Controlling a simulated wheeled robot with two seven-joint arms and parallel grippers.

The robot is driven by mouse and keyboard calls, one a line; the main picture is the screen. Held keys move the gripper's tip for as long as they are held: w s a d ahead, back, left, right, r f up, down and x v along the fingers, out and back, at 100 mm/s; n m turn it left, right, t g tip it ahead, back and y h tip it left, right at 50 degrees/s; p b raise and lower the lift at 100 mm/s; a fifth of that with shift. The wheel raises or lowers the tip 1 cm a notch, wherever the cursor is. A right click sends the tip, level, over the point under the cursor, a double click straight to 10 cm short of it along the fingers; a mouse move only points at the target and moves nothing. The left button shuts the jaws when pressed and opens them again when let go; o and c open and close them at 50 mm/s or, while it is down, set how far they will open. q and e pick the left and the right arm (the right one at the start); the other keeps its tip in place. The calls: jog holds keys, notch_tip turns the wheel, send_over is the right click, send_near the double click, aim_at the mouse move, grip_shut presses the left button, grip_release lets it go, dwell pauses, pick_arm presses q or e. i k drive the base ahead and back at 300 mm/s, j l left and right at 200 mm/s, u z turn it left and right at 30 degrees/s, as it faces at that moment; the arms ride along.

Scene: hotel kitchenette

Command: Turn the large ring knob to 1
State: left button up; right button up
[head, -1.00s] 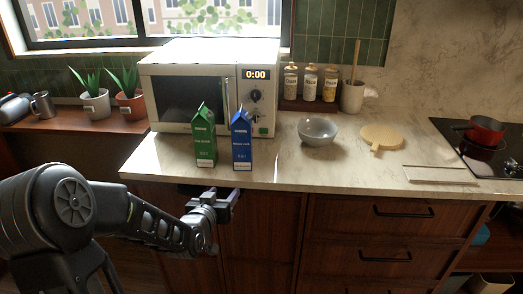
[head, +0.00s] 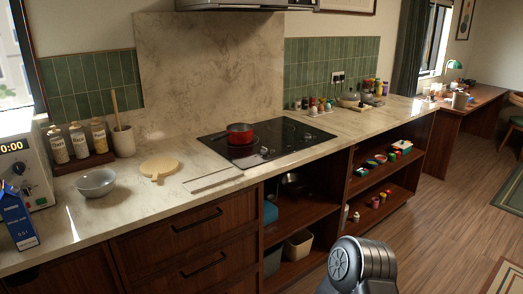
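The white microwave (head: 32,150) stands at the left edge, cut off by the frame, with its display reading 0:00. A dark round knob (head: 18,168) sits below the display on its control panel. A lower control is small and close to the blue carton (head: 17,222); I cannot read any knob markings or tell which knob is the large ring one. Neither of my grippers is in view. Only a dark link of my own arm shows at the bottom, right of centre, far from the microwave.
A grey bowl (head: 96,183), a wooden board (head: 160,167) and bottles in a rack (head: 82,163) stand on the counter beside the microwave. A red pan (head: 240,133) is on the black hob (head: 267,141). The wooden floor (head: 440,215) at right is clear.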

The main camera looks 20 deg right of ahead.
aim_at(264, 151)
jog(key=i+l+z, duration=0.15)
jog(key=i+l, duration=0.25)
jog(key=l, duration=0.35)
jog(key=i+l+z, duration=0.15)
jog(key=i+l, duration=0.3)
jog(key=l, duration=0.3)
jog(key=i+l+z, duration=0.15)
jog(key=i+l, duration=0.35)
jog(key=l, duration=0.15)
jog(key=i+l+z, duration=0.15)
jog(key=i+l, duration=0.35)
jog(key=l, duration=0.15)
